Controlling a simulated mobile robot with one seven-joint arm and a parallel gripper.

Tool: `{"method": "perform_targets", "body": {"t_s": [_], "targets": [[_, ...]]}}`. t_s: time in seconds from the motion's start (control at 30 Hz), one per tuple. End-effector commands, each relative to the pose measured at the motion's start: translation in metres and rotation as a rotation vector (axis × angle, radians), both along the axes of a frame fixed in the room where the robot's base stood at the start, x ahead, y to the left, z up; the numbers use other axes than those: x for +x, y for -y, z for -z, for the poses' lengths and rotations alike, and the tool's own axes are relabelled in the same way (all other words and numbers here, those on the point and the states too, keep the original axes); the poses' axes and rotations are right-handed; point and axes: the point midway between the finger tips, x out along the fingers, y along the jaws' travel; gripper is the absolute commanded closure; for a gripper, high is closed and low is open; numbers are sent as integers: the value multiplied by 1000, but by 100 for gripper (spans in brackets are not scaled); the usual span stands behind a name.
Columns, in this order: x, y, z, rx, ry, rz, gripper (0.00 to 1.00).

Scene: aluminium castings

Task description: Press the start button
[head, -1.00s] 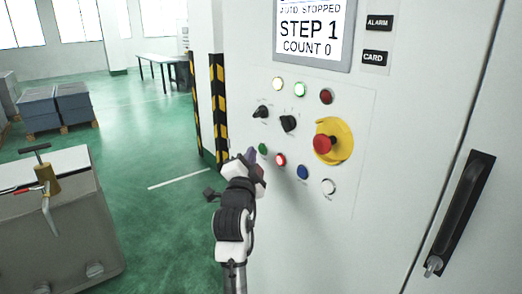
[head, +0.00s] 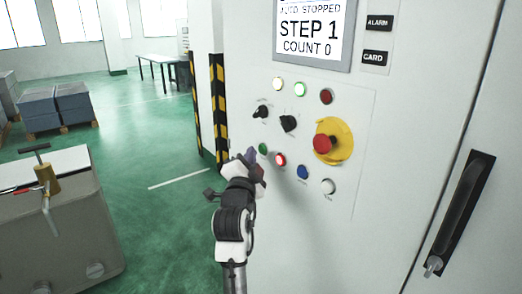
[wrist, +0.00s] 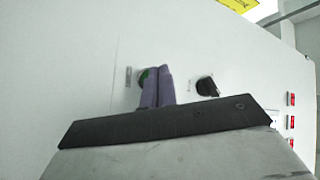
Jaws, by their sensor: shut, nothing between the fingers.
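The green button (head: 263,149), which looks like the start button, sits low at the left of the white control panel. My gripper (head: 252,156) is shut and empty, with its tips just left of the green button. In the wrist view the two purple fingers (wrist: 156,88) lie together and partly cover the green button (wrist: 143,76). A black selector switch (wrist: 207,87) shows to their right. Whether the fingertips touch the button cannot be told. The screen (head: 312,28) reads AUTO STOPPED, STEP 1, COUNT 0.
A red lit button (head: 280,159), a blue button (head: 303,172) and a white button (head: 328,187) lie right of the green one. The red emergency stop (head: 323,144) on its yellow plate sticks out nearby. A black door handle (head: 462,210) is at the right.

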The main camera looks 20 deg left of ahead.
Motion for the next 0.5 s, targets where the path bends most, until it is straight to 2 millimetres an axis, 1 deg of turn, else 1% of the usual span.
{"method": "perform_targets", "body": {"t_s": [0.33, 0.5], "targets": [[0, 0, 0, 0, 0, 0, 100], [4, 3, 0, 0, 0, 0, 100]]}}
